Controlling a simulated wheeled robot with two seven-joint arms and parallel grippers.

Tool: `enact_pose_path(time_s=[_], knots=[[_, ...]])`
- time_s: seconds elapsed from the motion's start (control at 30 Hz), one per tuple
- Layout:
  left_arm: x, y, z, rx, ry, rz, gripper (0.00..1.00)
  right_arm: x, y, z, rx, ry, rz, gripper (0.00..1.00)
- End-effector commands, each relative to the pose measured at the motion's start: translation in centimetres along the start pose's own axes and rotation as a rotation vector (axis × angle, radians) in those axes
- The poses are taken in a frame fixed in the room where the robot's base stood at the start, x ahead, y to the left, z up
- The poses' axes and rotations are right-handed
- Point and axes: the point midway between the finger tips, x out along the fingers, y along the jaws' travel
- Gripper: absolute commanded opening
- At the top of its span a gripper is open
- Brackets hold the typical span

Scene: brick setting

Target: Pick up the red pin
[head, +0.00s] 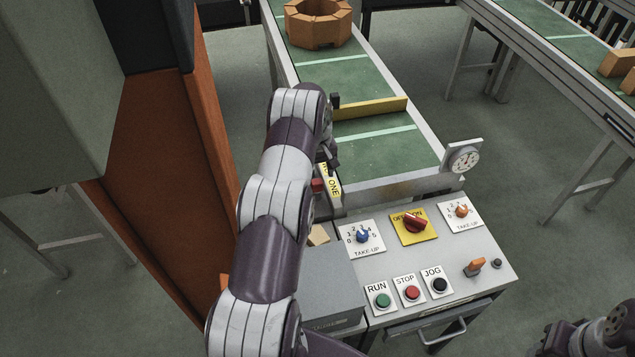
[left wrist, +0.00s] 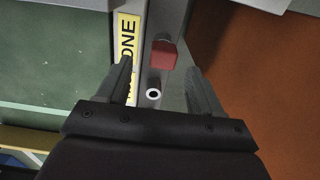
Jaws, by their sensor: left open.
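The red pin (head: 318,185) is a small red block-like head beside the yellow label marked ONE, at the near left corner of the conveyor. In the left wrist view the red pin (left wrist: 163,54) stands out from a grey metal strip, ahead of the jaws. My left gripper (head: 334,128) is above the conveyor's left edge. In the left wrist view its fingers are apart with nothing held, and the pin shows between the fingertips. I cannot tell the gap in depth. Part of my right arm shows at the lower right; its jaws are not clear.
A control panel (head: 440,240) with knobs and buttons stands in front of the conveyor (head: 372,158). A yellow bar (head: 372,108) crosses the belt close to my left gripper. An orange panel (head: 160,150) stands close on the left. A round gauge (head: 463,160) is on the right.

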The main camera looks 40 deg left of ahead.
Motion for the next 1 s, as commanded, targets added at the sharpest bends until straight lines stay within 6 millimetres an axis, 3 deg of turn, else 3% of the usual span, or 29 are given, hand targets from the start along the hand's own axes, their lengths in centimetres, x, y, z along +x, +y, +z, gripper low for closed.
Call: enact_pose_path(time_s=[0.13, 0.27, 0.5, 0.57, 0.7, 1.0], knots=[[2.2, -0.4, 0.4, 0.000, -0.005, -0.002, 0.66, -2.4, 0.0, -0.3, 0.000, 0.000, 0.000, 0.43], [4.5, -0.4, 0.4, 0.001, -0.002, 0.000, 0.66, -2.6, 0.0, -0.3, 0.000, 0.000, 0.000, 0.43], [5.0, -0.4, 0.3, 0.001, -0.001, 0.001, 0.66, -2.5, 0.0, -0.3, 0.000, 0.000, 0.000, 0.43], [5.0, -0.4, 0.3, 0.001, -0.001, 0.001, 0.50, -2.5, 0.0, -0.3, 0.000, 0.000, 0.000, 0.43], [5.0, -0.4, 0.3, 0.001, -0.001, 0.000, 0.04, -2.5, 0.0, -0.3, 0.000, 0.000, 0.000, 0.43], [4.8, -0.4, 0.3, 0.001, -0.001, 0.000, 0.04, -2.3, 0.0, -0.3, 0.000, 0.000, 0.000, 0.43]])
